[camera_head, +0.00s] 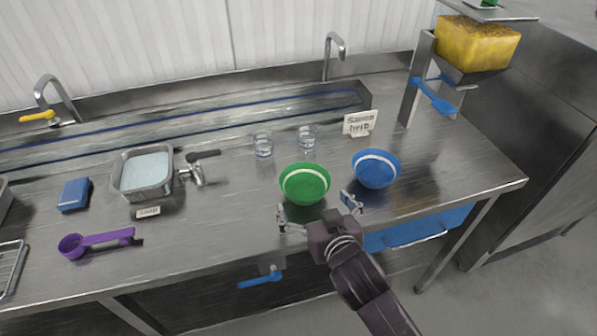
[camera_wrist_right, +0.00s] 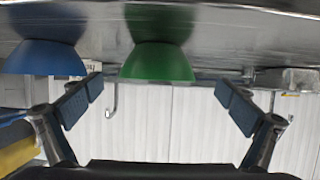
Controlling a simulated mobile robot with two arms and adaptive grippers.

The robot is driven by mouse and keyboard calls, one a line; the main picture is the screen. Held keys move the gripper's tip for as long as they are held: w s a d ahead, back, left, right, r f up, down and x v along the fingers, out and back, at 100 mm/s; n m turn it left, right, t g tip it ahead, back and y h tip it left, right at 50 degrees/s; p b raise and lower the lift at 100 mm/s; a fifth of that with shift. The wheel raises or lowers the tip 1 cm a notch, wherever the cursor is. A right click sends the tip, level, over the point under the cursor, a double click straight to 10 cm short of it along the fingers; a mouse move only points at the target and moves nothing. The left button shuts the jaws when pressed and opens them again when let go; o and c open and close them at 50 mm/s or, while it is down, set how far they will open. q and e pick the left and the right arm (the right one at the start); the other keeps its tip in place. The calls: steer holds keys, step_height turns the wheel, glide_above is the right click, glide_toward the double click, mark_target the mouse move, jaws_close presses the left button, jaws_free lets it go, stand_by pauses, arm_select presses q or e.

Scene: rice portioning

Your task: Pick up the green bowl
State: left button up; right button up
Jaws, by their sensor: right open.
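The green bowl (camera_head: 305,184) stands upright on the steel counter, with a white band inside its rim. My right gripper (camera_head: 315,208) is open at the near side of the green bowl, its two fingers spread apart and nothing held. In the right wrist view, which looks upside down, the green bowl (camera_wrist_right: 158,62) appears ahead between the open fingers of the right gripper (camera_wrist_right: 160,92). Whether a finger touches the bowl cannot be told. My left gripper is not in view.
A blue bowl (camera_head: 376,170) stands close on the right of the green bowl, also in the wrist view (camera_wrist_right: 45,58). Two clear glasses (camera_head: 263,146) (camera_head: 307,139) and a sign (camera_head: 360,123) stand behind. A metal container (camera_head: 144,175) and purple scoop (camera_head: 98,241) lie left.

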mark_target(309, 203)
steer(key=shift+w+a, duration=0.3)
steer(key=shift+w, duration=0.65)
steer(key=shift+w+f, duration=0.1)
steer(key=shift+w, duration=0.15)
steer(key=shift+w+a+p, duration=0.1)
steer(key=shift+w+p, duration=0.35)
steer(key=p+x, duration=0.1)
steer(key=x, duration=0.3)
steer(key=shift+w, duration=0.15)
steer(key=shift+w+f, duration=0.1)
steer(key=shift+w, duration=0.1)
steer(key=shift+c, duration=1.1)
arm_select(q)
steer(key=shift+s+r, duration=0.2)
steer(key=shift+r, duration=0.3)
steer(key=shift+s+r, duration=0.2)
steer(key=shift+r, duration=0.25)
arm_select(e)
steer(key=c, duration=0.7)
